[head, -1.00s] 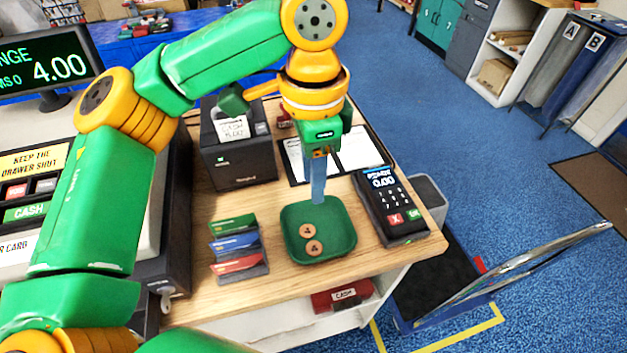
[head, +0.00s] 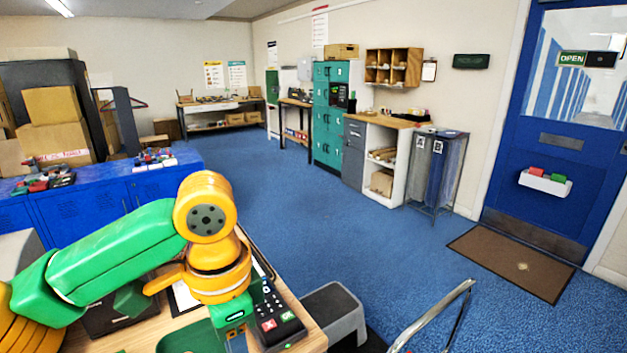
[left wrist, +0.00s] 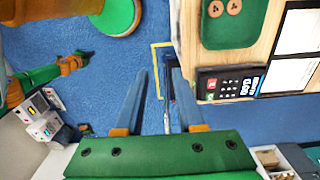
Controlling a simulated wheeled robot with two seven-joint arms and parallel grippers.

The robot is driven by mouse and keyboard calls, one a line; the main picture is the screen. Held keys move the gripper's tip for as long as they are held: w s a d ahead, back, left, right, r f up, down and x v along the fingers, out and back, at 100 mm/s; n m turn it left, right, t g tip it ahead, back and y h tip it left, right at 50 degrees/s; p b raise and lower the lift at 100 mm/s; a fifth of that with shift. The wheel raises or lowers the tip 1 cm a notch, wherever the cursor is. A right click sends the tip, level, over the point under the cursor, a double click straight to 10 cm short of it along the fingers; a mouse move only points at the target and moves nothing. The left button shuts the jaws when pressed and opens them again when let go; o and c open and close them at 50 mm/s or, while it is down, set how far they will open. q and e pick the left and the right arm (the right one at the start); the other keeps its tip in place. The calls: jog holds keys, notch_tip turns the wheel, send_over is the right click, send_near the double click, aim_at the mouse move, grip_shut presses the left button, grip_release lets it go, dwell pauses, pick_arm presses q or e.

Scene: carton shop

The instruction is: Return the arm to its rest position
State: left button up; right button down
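My left arm (head: 120,250) reaches in from the left in the head view, bent over the counter. My left gripper (left wrist: 159,68) shows in the left wrist view with its two blue fingers apart and nothing between them. In the head view its fingers are cut off by the bottom edge. A green tray (head: 192,338) is on the counter close to the gripper; in the left wrist view the tray (left wrist: 250,38) holds two brown round tokens (left wrist: 224,7). A card terminal (head: 276,318) lies right of the gripper in the head view. My right gripper does not show.
The wooden counter (head: 312,338) ends just right of the terminal. Beyond it are a grey step (head: 335,312) and a metal rail (head: 440,315). A blue cabinet (head: 100,205) stands behind my arm. Blue floor (head: 370,240) is open towards the back.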

pick_arm(q)
jog(key=s+d+f+t+h, duration=0.1)
jog(key=d+f+h, duration=0.15)
jog(key=f, duration=0.35)
jog(key=s+d+f+n+h, duration=0.1)
jog(key=d+f, duration=0.3)
jog(key=f, duration=0.2)
jog(key=s+d+f+t+h, duration=0.1)
jog(key=d+f+h, duration=0.15)
jog(key=f, duration=0.35)
jog(key=s+a+f+n+t+y, duration=0.1)
jog(key=s+a+f+n+y, duration=0.3)
jog(key=a, duration=0.4)
jog(key=s+a+f+n+y, duration=0.2)
jog(key=s+a+f+n, duration=0.3)
jog(key=a, duration=0.4)
notch_tip(320, 180, down, 16)
jog(key=s+m, duration=0.1)
jog(key=s, duration=0.1)
jog(key=s+a+f+g, duration=0.1)
jog(key=s+f+g, duration=0.1)
jog(key=s+f, duration=0.9)
jog(key=shift+s+a+f, duration=0.2)
jog(key=shift+s+f, duration=0.05)
jog(key=shift+s, duration=0.5)
